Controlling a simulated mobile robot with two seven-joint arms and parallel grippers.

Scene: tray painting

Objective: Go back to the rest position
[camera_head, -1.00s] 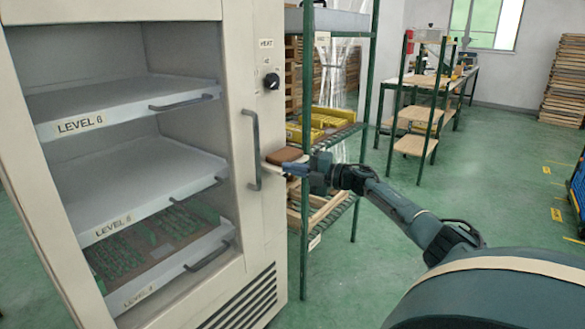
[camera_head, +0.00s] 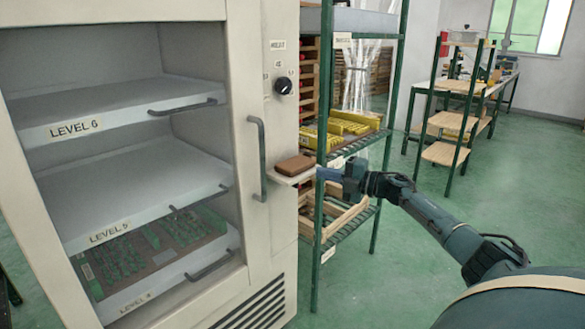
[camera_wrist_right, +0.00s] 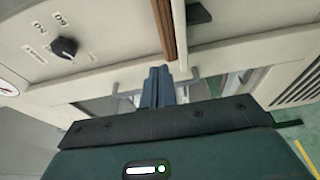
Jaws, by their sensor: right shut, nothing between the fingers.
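My right gripper (camera_head: 322,173) is at the end of the dark arm coming in from the right. It is shut and empty, just right of a brown block (camera_head: 295,165) on a small pale ledge at the cabinet's side. In the right wrist view the shut fingers (camera_wrist_right: 158,74) point at the cabinet, close below the brown block (camera_wrist_right: 167,28). I cannot tell whether they touch the ledge. My left gripper is not in view.
The cream cabinet (camera_head: 277,205) stands open with trays labelled level 6 (camera_head: 120,112), level 5 (camera_head: 130,195) and a lower one holding green boards. A green-framed rack (camera_head: 323,215) with yellow items stands behind the ledge. Green floor (camera_head: 400,270) is clear around my arm.

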